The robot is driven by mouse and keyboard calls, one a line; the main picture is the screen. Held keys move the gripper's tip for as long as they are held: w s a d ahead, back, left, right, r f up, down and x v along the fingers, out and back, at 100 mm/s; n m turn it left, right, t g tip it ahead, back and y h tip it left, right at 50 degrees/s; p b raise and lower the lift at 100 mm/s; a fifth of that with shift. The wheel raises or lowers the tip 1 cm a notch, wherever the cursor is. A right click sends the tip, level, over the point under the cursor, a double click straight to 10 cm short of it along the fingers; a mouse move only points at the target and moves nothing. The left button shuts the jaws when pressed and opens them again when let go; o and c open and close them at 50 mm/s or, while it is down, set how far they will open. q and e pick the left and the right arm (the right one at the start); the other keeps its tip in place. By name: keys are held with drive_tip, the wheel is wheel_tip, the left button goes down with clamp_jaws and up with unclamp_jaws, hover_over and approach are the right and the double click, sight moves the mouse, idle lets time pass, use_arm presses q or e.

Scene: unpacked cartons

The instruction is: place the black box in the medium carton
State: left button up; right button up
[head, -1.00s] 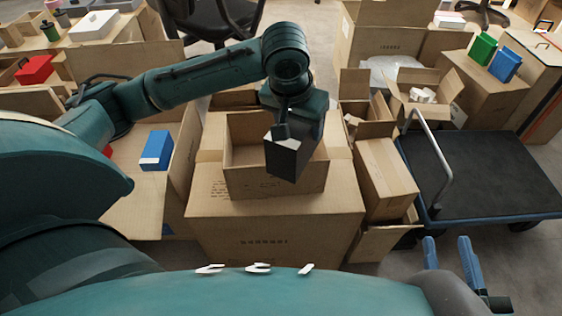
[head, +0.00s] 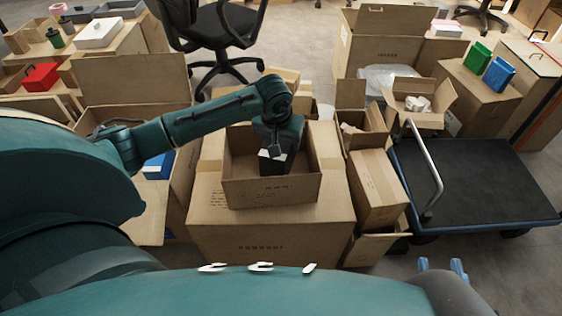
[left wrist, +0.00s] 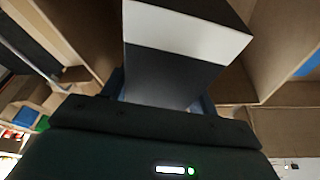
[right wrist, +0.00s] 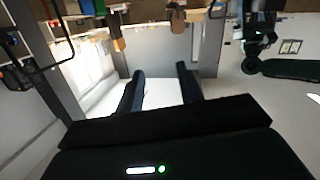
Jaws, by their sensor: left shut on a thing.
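The black box (head: 275,165) has a white end and is partly inside the open medium carton (head: 272,191), which sits on a larger closed carton. My left gripper (head: 274,148) is shut on the black box, inside the carton's opening. In the left wrist view the black box (left wrist: 168,75) fills the space between the fingers, with carton walls around it. Whether the box touches the carton floor is hidden. My right gripper (head: 441,266) is open and empty at the lower right; its spread fingers also show in the right wrist view (right wrist: 160,88).
The large closed carton (head: 268,232) bears the medium carton. Other cartons (head: 378,185) stand close on its right, beside a dark cart (head: 480,180). A blue box (head: 158,166) lies at left, partly behind my arm. An office chair (head: 222,35) stands behind.

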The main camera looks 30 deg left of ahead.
use_arm(q)
wheel_tip(320, 180, down, 2)
wheel_tip(320, 180, down, 4)
drive_tip(key=shift+r+b, duration=0.1)
drive_tip(key=shift+b, duration=0.9)
use_arm(e)
drive_tip(key=shift+a+r+n+t+y, duration=0.15)
drive_tip(key=shift+a+n+t+y, duration=0.35)
drive_tip(key=shift+t+y, duration=0.25)
use_arm(q)
drive_tip(key=shift+f, duration=0.2)
drive_tip(key=o, duration=1.3)
